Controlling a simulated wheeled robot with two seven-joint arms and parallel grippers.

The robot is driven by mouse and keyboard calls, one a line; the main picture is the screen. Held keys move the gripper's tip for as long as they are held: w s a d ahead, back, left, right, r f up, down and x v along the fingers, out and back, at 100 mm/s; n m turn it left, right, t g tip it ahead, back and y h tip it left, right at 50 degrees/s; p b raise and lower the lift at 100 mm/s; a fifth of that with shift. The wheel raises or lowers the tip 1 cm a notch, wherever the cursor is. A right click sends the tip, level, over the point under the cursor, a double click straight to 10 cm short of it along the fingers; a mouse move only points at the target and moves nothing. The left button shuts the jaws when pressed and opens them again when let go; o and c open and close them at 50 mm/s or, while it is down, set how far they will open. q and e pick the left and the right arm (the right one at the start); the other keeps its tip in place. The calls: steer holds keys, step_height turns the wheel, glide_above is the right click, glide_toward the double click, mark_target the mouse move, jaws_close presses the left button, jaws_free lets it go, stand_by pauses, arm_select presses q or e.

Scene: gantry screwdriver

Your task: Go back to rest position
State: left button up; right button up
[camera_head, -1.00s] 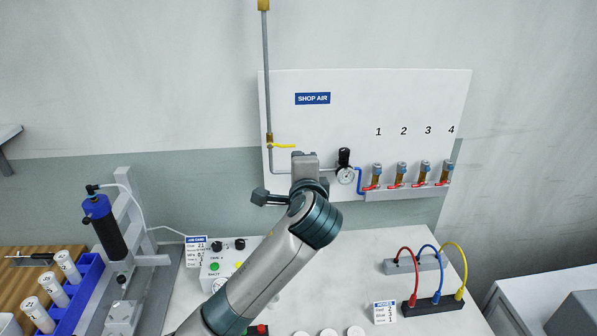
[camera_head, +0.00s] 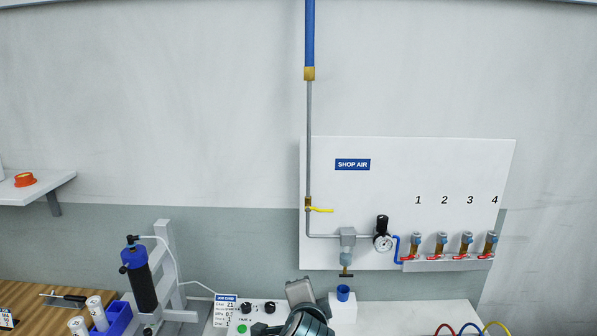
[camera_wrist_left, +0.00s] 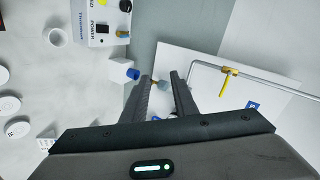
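My left gripper (camera_wrist_left: 166,80) is open in the left wrist view, its two dark fingers apart with nothing visibly gripped. The fingers point toward the wall panel (camera_wrist_left: 180,60); a drain fitting and filter bowl show behind the gap between them. In the head view only the end of my left arm (camera_head: 308,318) shows at the bottom centre, below the panel (camera_head: 350,200) and left of a small blue cup on a white block (camera_head: 343,312). Its fingers cannot be made out there. My right gripper is not in view.
The panel carries a yellow-handled valve (camera_head: 320,210), a filter (camera_head: 347,240), a gauge (camera_head: 382,242) and a row of red-handled valves. A control box (camera_head: 257,318) and a blue-capped cylinder on a stand (camera_head: 140,280) are on the left. A shelf (camera_head: 35,187) juts out at far left.

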arm_select(q)
steer(key=s+a+f+n+g, duration=0.25)
steer(key=s+a+f, duration=0.35)
steer(key=s+f, duration=0.3)
steer(key=s+a+f+n+g, duration=0.2)
steer(key=s+a+f+n, duration=0.2)
steer(key=s+a+f, duration=0.45)
steer(key=s+a+f+n+g, duration=0.2)
steer(key=s+a+f, duration=0.15)
steer(key=s, duration=0.45)
steer(key=s+a+f+n+g, duration=0.1)
steer(key=s+a+f+n, duration=0.2)
steer(key=s, duration=0.5)
steer(key=s+a+f+n+g, duration=0.15)
steer(key=s+a+f, duration=0.25)
steer(key=s, duration=0.4)
step_height(320, 180, down, 29)
steer(key=s+g+b, duration=0.1)
steer(key=s, duration=0.1)
steer(key=s+a+f+g+b, duration=0.1)
steer(key=s+a+f, duration=0.2)
steer(key=s+f, duration=1.4)
steer(key=shift+f+m+g, duration=0.3)
steer(key=shift+f, duration=0.15)
